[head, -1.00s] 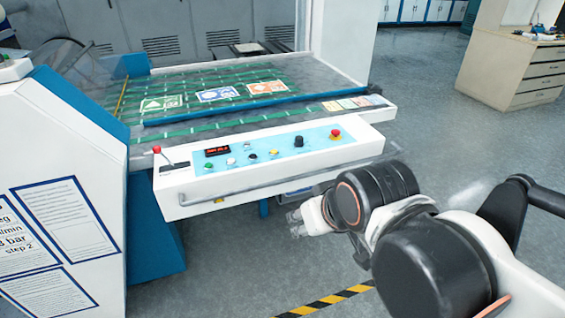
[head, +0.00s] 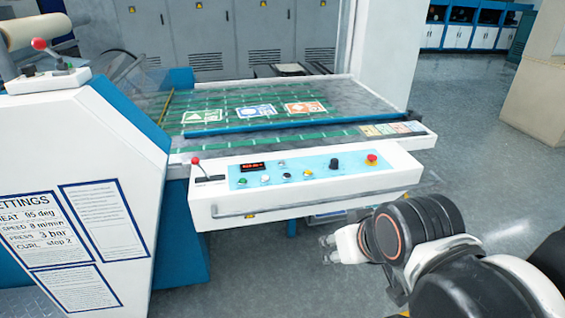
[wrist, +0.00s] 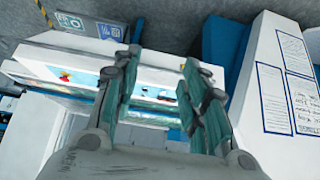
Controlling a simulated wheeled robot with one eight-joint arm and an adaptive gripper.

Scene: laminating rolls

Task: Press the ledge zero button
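The control panel (head: 228,183) is a light-blue strip on the white front ledge of the machine. It carries a red-digit display (head: 252,167), several small buttons (head: 285,175), a black knob (head: 334,164) and a red mushroom button (head: 371,160). Button labels are too small to read, so I cannot tell which is ledge zero. My gripper (head: 328,242) is below and in front of the ledge, apart from it. In the wrist view my gripper (wrist: 160,65) has its fingers spread and empty, with the panel partly hidden behind them.
A metal rail (head: 300,207) runs along the ledge front. A red-knobbed lever (head: 196,164) stands at the ledge's left end. The white side housing (head: 110,150) with printed sheets is at left. Open floor (head: 480,130) lies to the right.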

